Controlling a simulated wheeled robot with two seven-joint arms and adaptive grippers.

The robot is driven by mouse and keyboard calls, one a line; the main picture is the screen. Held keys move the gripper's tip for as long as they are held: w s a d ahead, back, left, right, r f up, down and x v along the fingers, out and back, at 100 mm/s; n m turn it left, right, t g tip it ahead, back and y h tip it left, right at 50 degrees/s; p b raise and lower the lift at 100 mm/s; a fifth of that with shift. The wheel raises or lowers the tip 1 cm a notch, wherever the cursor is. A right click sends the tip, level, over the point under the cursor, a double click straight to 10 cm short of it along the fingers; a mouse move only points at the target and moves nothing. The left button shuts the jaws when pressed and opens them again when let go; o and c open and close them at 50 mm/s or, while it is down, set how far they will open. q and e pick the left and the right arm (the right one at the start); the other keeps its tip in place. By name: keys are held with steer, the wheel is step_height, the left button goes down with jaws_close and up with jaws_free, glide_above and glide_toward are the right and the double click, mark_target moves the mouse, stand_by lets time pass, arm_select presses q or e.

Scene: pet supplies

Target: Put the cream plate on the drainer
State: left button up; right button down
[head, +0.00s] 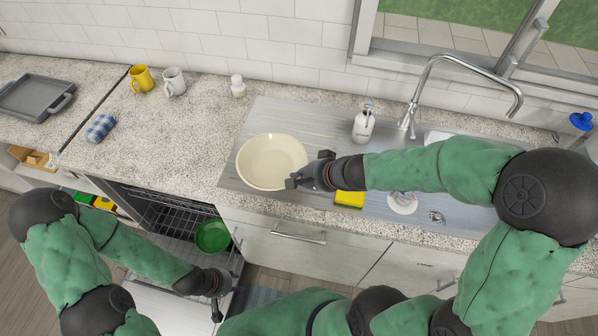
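The cream plate (271,160), deep and bowl-like, is upright over the ribbed grey drainer (262,112) left of the sink. It looks level and seems to rest on it. My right gripper (303,178) comes in from the right and is at the plate's lower right rim. Its fingers overlap the rim in the picture, and I cannot tell whether they grip it. My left gripper (217,306) hangs low at the bottom, in front of the cabinets, away from the plate. Its fingers look narrow from this angle, and I see nothing held in it.
A yellow sponge (349,199), a soap dispenser (363,124) and a tall faucet (440,82) are right of the plate. A green bowl (212,236) sits in the open dishwasher (165,215) below.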

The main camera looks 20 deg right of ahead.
steer(key=w, duration=0.1)
steer(key=w+d+f, duration=0.1)
steer(key=shift+w+d+f, duration=0.15)
steer(key=shift+w+d, duration=0.1)
steer(key=shift+w, duration=0.15)
steer(key=w+f, duration=0.1)
steer(key=f, duration=0.1)
steer(key=w+d+f+b, duration=0.1)
steer(key=w, duration=0.1)
steer(key=w+d+f, duration=0.1)
steer(key=f, duration=0.1)
steer(key=shift+w+d+f+b, duration=0.15)
steer(key=shift+f+b, duration=0.15)
steer(key=f, duration=0.1)
steer(key=f+b, duration=0.1)
steer(key=f, duration=0.1)
steer(key=shift+w+d+f, duration=0.1)
steer(key=shift+w+f, duration=0.15)
steer(key=shift+b, duration=0.3)
steer(key=shift+f, duration=0.15)
steer(key=c, duration=1.4)
jaws_free()
steer(key=shift+s, duration=0.1)
